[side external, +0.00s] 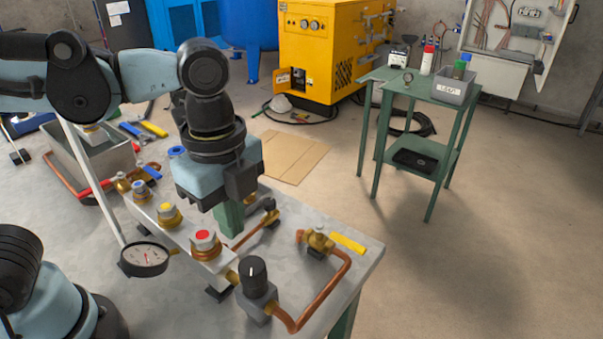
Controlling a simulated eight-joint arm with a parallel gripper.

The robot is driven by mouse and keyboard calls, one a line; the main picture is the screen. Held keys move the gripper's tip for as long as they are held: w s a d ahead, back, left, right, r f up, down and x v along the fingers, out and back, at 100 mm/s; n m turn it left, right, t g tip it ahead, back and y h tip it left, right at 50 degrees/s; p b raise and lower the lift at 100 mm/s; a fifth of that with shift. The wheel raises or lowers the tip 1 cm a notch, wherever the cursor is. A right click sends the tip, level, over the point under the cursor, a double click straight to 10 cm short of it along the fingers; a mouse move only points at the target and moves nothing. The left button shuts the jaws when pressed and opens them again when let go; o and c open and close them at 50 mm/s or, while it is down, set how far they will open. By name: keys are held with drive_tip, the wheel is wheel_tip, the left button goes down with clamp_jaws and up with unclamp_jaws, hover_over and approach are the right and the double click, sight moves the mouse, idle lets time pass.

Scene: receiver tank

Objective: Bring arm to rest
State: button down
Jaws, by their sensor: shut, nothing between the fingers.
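My gripper (229,216) hangs from my arm in the upper left part of the side external view, pointing down. Its green fingers are together and hold nothing that I can see. They are over or behind the grey manifold block (178,232) on the workbench (352,270). The finger tips are partly hidden, and I cannot tell whether they touch anything. The manifold carries a red-topped button (205,238), a yellow one (167,210) and a blue one (139,186).
A round gauge (144,257) stands at the manifold's front. A black knob (253,270), copper pipe (325,290) and yellow-handled valve (348,243) are to the right. A green side table (425,88) stands behind, near a yellow machine (322,50).

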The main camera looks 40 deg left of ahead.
wheel_tip(320, 180, up, 2)
idle(0.4)
drive_tip(key=w+a+f+n+t, duration=0.2)
drive_tip(key=a+n+t, duration=0.1)
drive_tip(key=a+n, duration=0.4)
drive_tip(key=w+a+f+n+t, duration=0.3)
drive_tip(key=a+n, duration=0.3)
drive_tip(key=n, duration=0.5)
drive_tip(key=shift+w+a+t, duration=0.15)
drive_tip(key=shift+a+t, duration=0.2)
drive_tip(key=shift+t, duration=0.25)
drive_tip(key=c, duration=1.8)
unclamp_jaws()
drive_tip(key=shift+c, duration=0.2)
